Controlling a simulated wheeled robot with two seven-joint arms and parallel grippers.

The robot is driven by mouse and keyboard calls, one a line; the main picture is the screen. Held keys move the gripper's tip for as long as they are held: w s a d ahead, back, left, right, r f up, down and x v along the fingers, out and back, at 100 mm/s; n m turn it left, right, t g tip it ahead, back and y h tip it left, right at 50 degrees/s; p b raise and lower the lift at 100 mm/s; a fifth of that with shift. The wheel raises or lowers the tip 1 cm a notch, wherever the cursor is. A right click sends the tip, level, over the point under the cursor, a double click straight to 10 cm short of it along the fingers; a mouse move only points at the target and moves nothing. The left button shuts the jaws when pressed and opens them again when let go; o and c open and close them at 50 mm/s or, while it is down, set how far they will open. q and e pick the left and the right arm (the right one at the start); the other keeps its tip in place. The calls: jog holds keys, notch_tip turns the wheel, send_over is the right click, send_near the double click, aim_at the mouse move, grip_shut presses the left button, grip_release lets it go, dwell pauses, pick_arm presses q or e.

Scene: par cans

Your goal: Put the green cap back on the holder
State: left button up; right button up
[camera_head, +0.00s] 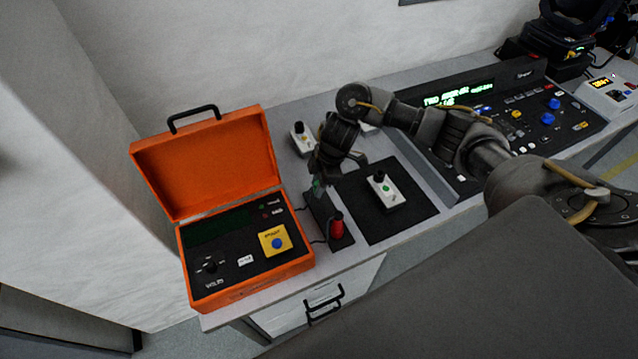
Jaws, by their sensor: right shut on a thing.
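The green cap (317,187) shows as a small green patch at the tips of my right gripper (319,181), which is shut on it. The gripper hides most of the cap. The holder (318,207) is a small dark stand on the table, left of the black mat. A red cap (337,229) stands at its front end. The green cap is over the back end of the holder; I cannot tell whether it touches it. My left gripper is not in view.
An open orange case (297,275) stands left of the holder. A white switch box (383,188) lies on the black mat (405,226). Another white box (301,140) is behind my gripper. A large console (480,105) stands at the right. Drawer handles (324,304) are below the table edge.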

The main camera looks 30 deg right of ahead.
notch_tip(320, 180, down, 2)
jog(key=shift+f+b, duration=0.1)
jog(key=shift+b, duration=0.6)
jog(key=shift+f, duration=0.3)
jog(key=shift+p, duration=0.3)
jog(key=shift+f, duration=0.65)
dwell(0.6)
dwell(0.8)
jog(key=shift+f, duration=0.25)
dwell(0.6)
jog(key=o, duration=1)
jog(key=shift+o, duration=0.2)
jog(key=p+v, duration=0.1)
jog(key=v, duration=0.9)
jog(key=shift+d+r, duration=0.3)
jog(key=shift+r, duration=0.05)
